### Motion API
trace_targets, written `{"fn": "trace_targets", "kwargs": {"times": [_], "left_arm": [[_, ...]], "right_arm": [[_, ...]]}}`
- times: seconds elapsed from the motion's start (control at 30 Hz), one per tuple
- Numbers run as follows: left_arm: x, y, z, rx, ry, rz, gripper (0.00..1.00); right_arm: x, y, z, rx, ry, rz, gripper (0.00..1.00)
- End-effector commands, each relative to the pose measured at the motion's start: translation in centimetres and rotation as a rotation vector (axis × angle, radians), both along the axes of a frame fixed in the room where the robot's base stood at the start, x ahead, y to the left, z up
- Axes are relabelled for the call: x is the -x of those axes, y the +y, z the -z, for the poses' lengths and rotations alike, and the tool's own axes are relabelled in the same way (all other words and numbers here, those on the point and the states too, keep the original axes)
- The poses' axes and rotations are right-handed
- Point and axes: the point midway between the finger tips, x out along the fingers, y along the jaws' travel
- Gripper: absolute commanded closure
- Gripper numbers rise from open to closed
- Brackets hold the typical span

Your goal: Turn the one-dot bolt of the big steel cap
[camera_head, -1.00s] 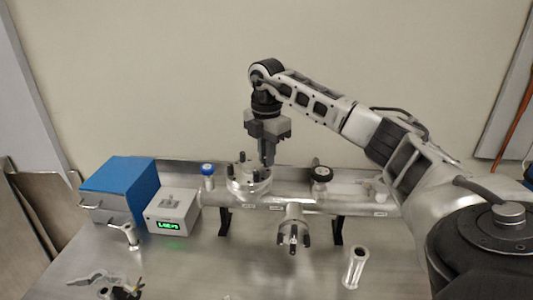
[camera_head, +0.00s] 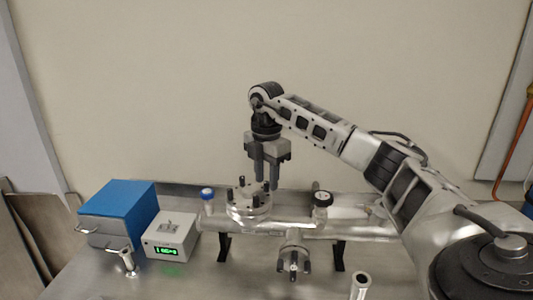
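The big steel cap (camera_head: 248,212) is a round flange with several dark upright bolts, on top of the steel pipe body in the middle of the table. The dots are too small to make out, so I cannot tell which bolt has one dot. My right gripper (camera_head: 266,182) points straight down at the cap's right rear edge. Its two dark fingers stand apart side by side, with a narrow gap between them, at a dark bolt (camera_head: 266,187); contact is not clear. My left gripper is not in view.
A blue box (camera_head: 118,208) and a grey box with a green display (camera_head: 172,236) stand at the left. A blue-topped part (camera_head: 207,195) and a black knob (camera_head: 322,198) flank the cap. A side port (camera_head: 293,262) faces forward. A steel tube stands front right (camera_head: 361,284).

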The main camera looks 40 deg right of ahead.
Motion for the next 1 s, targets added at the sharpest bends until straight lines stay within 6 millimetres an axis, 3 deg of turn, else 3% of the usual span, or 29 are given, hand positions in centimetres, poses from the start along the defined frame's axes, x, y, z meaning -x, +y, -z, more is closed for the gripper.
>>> {"fn": "trace_targets", "kwargs": {"times": [0.5, 0.8, 1.0], "left_arm": [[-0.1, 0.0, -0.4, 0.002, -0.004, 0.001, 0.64], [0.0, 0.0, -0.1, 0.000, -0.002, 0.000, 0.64], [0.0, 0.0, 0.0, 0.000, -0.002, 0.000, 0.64]], "right_arm": [[0.0, -0.1, -10.8, 0.002, -0.009, 0.004, 0.65], [-0.1, 0.0, -14.3, 0.000, -0.007, 0.001, 0.65], [0.0, 0.0, -15.3, 0.000, -0.005, 0.000, 0.65]]}}
